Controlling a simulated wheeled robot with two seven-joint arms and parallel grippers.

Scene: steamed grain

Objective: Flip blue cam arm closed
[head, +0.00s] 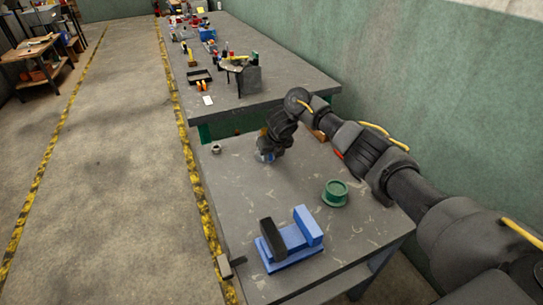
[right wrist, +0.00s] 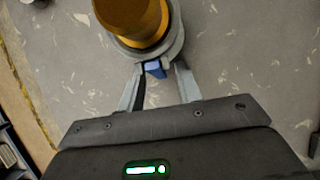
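The blue cam arm (right wrist: 154,69) is a small blue piece on the near side of a grey round collar (right wrist: 172,42) in the right wrist view. An orange-yellow cylinder (right wrist: 133,18) rises from the collar. My right gripper (right wrist: 159,72) has its two fingers apart, one on each side of the cam arm, with gaps showing; contact is not clear. In the head view my right gripper (head: 268,153) is low over the table, and it hides most of the collar and cylinder. A bit of blue shows beneath it. My left gripper is not in view.
A blue block fixture with a black upright (head: 290,252) stands at the front of the grey table (head: 235,205). A green round part (head: 335,193) lies to its right, and a small nut (head: 216,148) near the left edge. A farther table (head: 270,80) holds several items.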

